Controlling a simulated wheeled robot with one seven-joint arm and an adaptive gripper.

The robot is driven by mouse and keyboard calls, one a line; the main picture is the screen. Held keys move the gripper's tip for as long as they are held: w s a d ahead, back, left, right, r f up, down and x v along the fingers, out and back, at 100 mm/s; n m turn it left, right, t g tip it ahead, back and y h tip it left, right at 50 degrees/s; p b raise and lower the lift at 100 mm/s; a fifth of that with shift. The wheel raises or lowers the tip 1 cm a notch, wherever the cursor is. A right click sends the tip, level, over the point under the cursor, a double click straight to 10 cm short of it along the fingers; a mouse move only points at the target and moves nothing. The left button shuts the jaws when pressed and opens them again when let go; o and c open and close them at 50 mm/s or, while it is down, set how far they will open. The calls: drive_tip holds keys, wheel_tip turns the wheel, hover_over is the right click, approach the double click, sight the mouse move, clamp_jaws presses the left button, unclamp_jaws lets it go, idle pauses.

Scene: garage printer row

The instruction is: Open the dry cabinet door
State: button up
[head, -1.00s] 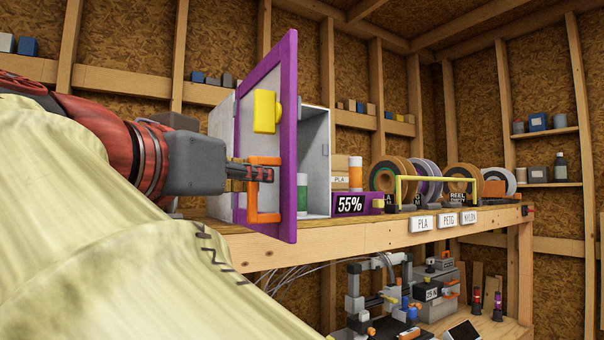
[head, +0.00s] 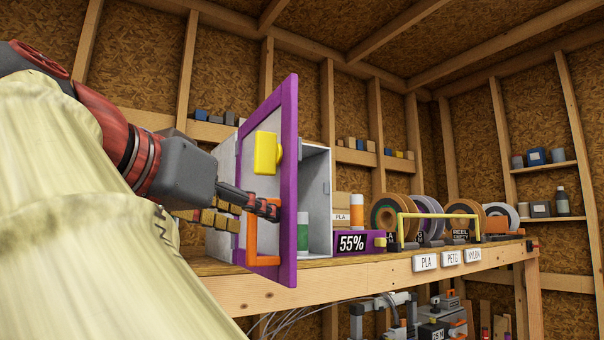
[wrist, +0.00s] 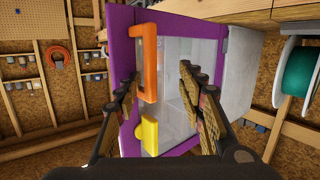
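The dry cabinet (head: 318,195) is a pale box on the bench. Its purple-framed door (head: 289,150) stands swung out from the cabinet, with a gap showing the inside. The door carries an orange handle (head: 264,262) and a yellow block (head: 267,153). My gripper (head: 252,216) is at the door's outer face, its fingers spread apart near the handle's upper part. In the wrist view my gripper (wrist: 160,82) is open, with the orange handle (wrist: 148,45) close to the left finger. Whether they touch I cannot tell.
A 55% display (head: 351,243) and several filament spools (head: 390,213) stand right of the door on the wooden bench (head: 380,273). A yellow bar frame (head: 438,215) stands before the spools. Printer parts (head: 385,318) sit below. Air left of the door is taken by my arm.

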sight(257, 139)
drive_tip(key=r, duration=0.3)
drive_tip(key=d+r+t, duration=0.1)
drive_tip(key=r, duration=0.3)
drive_tip(key=r+t, duration=0.1)
drive_tip(key=r, duration=0.2)
drive_tip(key=shift+w+d+r, duration=0.15)
drive_tip(key=shift+w+d, duration=0.05)
drive_tip(key=shift+w, duration=0.15)
wheel_tip(257, 139, down, 9)
drive_tip(key=s+d+m+g+h, duration=0.1)
drive_tip(key=s+g, duration=0.1)
drive_tip(key=g, duration=0.2)
drive_tip(key=s+a+p, duration=0.4)
drive_tip(key=s+a, duration=0.1)
drive_tip(key=a, duration=0.3)
drive_tip(key=shift+f, duration=0.3)
